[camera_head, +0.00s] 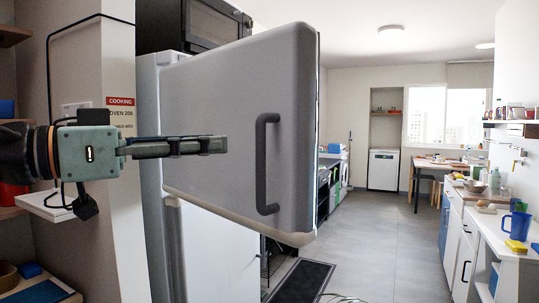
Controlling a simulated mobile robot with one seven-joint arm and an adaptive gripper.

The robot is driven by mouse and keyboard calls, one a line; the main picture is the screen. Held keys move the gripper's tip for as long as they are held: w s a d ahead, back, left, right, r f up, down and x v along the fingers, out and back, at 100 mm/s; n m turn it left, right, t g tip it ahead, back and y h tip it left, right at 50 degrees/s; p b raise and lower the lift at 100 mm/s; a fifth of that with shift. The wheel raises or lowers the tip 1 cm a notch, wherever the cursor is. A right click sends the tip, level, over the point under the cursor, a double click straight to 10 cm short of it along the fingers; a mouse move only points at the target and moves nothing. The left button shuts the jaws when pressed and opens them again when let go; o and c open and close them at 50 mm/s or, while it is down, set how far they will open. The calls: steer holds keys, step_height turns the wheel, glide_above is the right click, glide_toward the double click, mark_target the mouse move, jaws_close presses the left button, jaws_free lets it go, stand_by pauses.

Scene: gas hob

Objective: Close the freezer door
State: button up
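The freezer door (215,110) is the grey upper door of a tall white fridge-freezer (160,220). It stands swung open, out from the cabinet, with its outer face toward me. A dark vertical handle (262,165) is on its face near the free right edge. My gripper (222,145) comes in from the left, its dark fingers pointing right in front of the door's left part. It is well left of the handle. The fingers overlap from this side, so their opening is hidden. Whether they touch the door cannot be told.
A black microwave (215,25) sits on top of the fridge-freezer. A wall edge with a red sign (121,101) and shelves are close on the left. A dark mat (303,282) lies on the floor; a counter (500,225) runs along the right. The middle floor is clear.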

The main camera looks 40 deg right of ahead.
mark_target(257, 141)
steer(key=d, duration=0.7)
steer(key=s+d, duration=0.1)
steer(key=d, duration=0.2)
steer(key=shift+d, duration=0.3)
jaws_close()
